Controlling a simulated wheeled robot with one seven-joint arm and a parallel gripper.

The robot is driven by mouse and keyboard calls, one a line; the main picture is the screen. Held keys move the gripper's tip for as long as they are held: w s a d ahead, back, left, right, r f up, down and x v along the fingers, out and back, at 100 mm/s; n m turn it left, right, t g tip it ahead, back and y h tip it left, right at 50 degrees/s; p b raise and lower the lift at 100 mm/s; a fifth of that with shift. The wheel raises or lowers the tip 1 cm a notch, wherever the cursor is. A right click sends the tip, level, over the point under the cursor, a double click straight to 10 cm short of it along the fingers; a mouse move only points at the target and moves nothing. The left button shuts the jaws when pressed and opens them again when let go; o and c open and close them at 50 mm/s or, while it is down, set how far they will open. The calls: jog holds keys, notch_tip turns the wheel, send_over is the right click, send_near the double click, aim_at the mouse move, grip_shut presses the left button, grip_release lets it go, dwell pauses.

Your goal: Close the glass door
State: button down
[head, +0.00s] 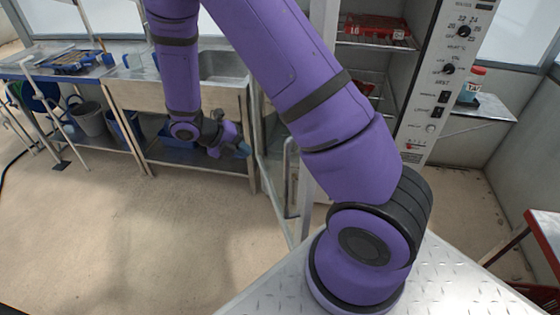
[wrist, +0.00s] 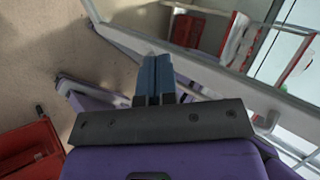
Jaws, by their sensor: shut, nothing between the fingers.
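The glass door (head: 304,185) of the tall control-panel cabinet stands open, swung toward me. Its pale metal frame and a bar handle (head: 287,172) show beside my purple arm, which hides part of it. My gripper (head: 243,151) is low, to the left of the door in the head view. In the wrist view the blue fingers (wrist: 155,80) are together and empty. Their tips point at the pale door frame (wrist: 200,68), which runs diagonally there with glass beyond it. I cannot tell whether they touch it.
The cabinet (head: 436,85) has wire shelves with red trays (head: 375,30). A metal sink bench (head: 140,95) stands at the left. A side shelf (head: 480,108) holds a red-capped bottle (head: 470,86). Bare floor (head: 150,230) is open at front left. A red box (wrist: 30,150) shows lower left in the wrist view.

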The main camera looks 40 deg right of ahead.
jog(key=d+r+x, duration=0.1)
jog(key=r+x, duration=0.1)
jog(key=x, duration=1.1)
jog(key=shift+s+d, duration=0.35)
jog(key=shift+s, duration=0.05)
